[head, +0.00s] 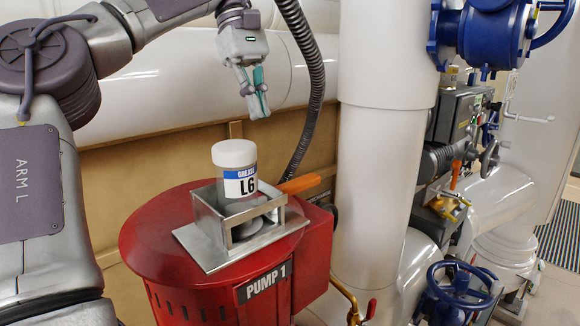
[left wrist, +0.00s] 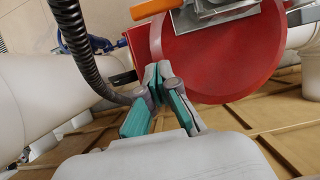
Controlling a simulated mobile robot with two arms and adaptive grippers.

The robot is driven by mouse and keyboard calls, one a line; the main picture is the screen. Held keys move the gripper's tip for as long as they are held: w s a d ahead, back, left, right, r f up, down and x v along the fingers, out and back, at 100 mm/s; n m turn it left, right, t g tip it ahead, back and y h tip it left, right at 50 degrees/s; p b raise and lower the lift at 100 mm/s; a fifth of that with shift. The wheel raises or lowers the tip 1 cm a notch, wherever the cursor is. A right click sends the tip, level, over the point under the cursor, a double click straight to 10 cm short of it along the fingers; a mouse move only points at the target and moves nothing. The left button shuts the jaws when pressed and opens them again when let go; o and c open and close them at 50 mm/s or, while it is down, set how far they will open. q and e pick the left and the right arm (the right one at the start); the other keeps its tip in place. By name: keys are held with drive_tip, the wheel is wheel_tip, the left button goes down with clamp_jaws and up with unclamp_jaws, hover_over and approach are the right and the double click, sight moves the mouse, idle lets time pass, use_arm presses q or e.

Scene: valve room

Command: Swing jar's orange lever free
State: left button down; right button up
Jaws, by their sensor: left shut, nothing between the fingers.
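The jar (head: 236,172), clear with a white lid and a blue-and-white "GREASE L6" label, stands upright in a metal holder (head: 205,224) on the red pump. The orange lever (head: 300,184) sticks out to the right from behind the holder; its inner end is hidden. The lever also shows at the top edge of the left wrist view (left wrist: 156,7), beside the holder's metal plate (left wrist: 222,17). My left gripper (head: 259,107) is shut and empty, pointing down, above and behind the jar and apart from the lever. It also shows in the left wrist view (left wrist: 163,75). My right gripper is not in view.
The red pump (head: 165,240) carries a "PUMP 1" sign. A black corrugated hose (head: 313,95) hangs behind the lever. A thick white vertical pipe (head: 385,160) stands to the right. Blue valves and handwheels (head: 455,290) are farther right.

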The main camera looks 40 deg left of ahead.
use_arm(q)
drive_tip(key=x, duration=0.9)
drive_tip(key=shift+w+f+p, duration=0.15)
drive_tip(key=shift+f+p, duration=0.05)
drive_tip(key=shift+p, duration=0.1)
drive_tip(key=d+p, duration=0.1)
drive_tip(key=d, duration=0.2)
drive_tip(key=shift+f+p, duration=0.1)
drive_tip(key=shift+p, duration=0.25)
drive_tip(key=shift+d+f, duration=0.1)
drive_tip(key=shift+d, duration=0.5)
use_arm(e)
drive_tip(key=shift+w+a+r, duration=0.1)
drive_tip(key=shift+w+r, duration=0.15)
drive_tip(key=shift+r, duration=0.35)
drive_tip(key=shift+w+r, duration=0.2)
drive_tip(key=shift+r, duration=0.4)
use_arm(q)
drive_tip(key=shift+a, duration=0.2)
